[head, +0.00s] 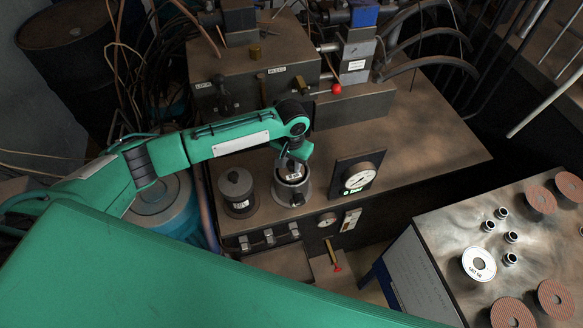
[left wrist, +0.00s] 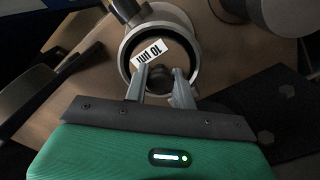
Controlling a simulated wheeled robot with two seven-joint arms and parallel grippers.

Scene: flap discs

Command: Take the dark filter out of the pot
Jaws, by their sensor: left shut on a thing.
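The open metal pot (head: 290,194) stands near the front edge of the brown bench. In the left wrist view its pale round rim (left wrist: 190,22) surrounds a dark inside. The dark filter (head: 291,177) is at the pot's mouth, mostly hidden by my gripper. In the left wrist view a white "10 µm" label (left wrist: 151,52) shows within the rim, in front of the fingers. My left gripper (head: 291,161) reaches down over the pot from above. Its two fingers (left wrist: 159,79) are shut on the dark filter's round part. My right gripper is not in view.
A dark lidded canister (head: 237,190) stands left of the pot. A gauge (head: 359,178) stands close to its right. Behind are a valve block (head: 255,85) and a red knob (head: 337,89). A side table (head: 450,225) with discs and several fittings is at right.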

